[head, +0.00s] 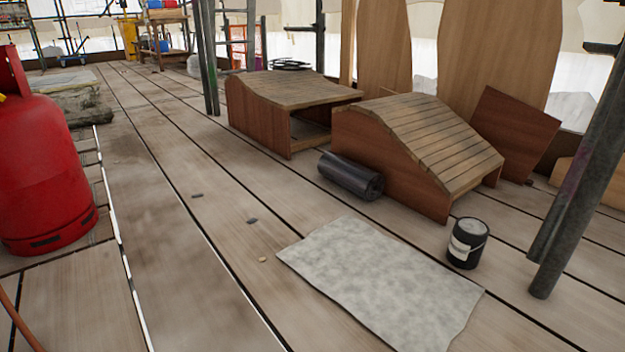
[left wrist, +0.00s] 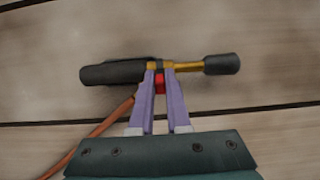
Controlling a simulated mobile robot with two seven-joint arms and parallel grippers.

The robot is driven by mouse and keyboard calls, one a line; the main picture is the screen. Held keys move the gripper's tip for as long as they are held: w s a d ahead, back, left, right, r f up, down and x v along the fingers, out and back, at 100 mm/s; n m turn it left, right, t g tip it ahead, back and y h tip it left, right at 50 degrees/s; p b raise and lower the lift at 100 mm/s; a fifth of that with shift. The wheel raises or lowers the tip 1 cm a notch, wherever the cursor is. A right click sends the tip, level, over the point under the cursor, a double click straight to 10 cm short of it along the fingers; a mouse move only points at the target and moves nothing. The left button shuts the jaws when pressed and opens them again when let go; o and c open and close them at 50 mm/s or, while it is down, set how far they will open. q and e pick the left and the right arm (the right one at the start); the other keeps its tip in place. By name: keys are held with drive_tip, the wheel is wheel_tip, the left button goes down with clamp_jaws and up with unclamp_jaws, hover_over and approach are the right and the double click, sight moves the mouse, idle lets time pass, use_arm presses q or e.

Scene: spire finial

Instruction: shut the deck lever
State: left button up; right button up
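In the left wrist view my left gripper (left wrist: 159,72) has its two purple fingers close together, shut on a gas torch. The torch has a black handle (left wrist: 112,73) to the left, a brass neck (left wrist: 189,67) and a dark nozzle (left wrist: 221,64) to the right. A small red part (left wrist: 160,83) shows between the fingers. An orange hose (left wrist: 108,122) runs down left from the torch. Blurred deck planks lie behind it. I cannot make out a deck lever in either view. Neither gripper shows in the head view.
A grey sheet (head: 385,285), black roll (head: 350,176) and black can (head: 467,243) lie or stand right of centre. Wooden frames (head: 415,150) and scaffold poles (head: 585,170) stand beyond. The middle planks are mostly clear.

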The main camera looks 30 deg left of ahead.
use_arm(q)
clamp_jaws()
drive_tip(key=shift+w+d+r+g+y, duration=0.15)
drive_tip(key=shift+w+g+y, duration=0.15)
drive_tip(key=shift+w+g, duration=0.15)
drive_tip(key=shift+w+d+g+y, duration=0.1)
drive_tip(key=shift+w+g+y, duration=0.2)
drive_tip(key=shift+g, duration=0.45)
drive_tip(key=g+b, duration=0.1)
drive_tip(key=b, duration=0.1)
drive_tip(key=w+f+g+b, duration=0.1)
drive_tip(key=b, duration=0.1)
drive_tip(key=shift+d+y, duration=0.2)
drive_tip(key=shift+y, duration=0.2)
drive_tip(key=shift+w+d+r+g+y+b, duration=0.1)
drive_tip(key=shift+w+r+g+y+b, duration=0.1)
drive_tip(key=shift+g+b, duration=0.45)
drive_tip(key=shift+w+d+r+g+y+b, duration=0.1)
drive_tip(key=shift+g+y+b, duration=0.2)
drive_tip(key=shift+b, duration=0.6)
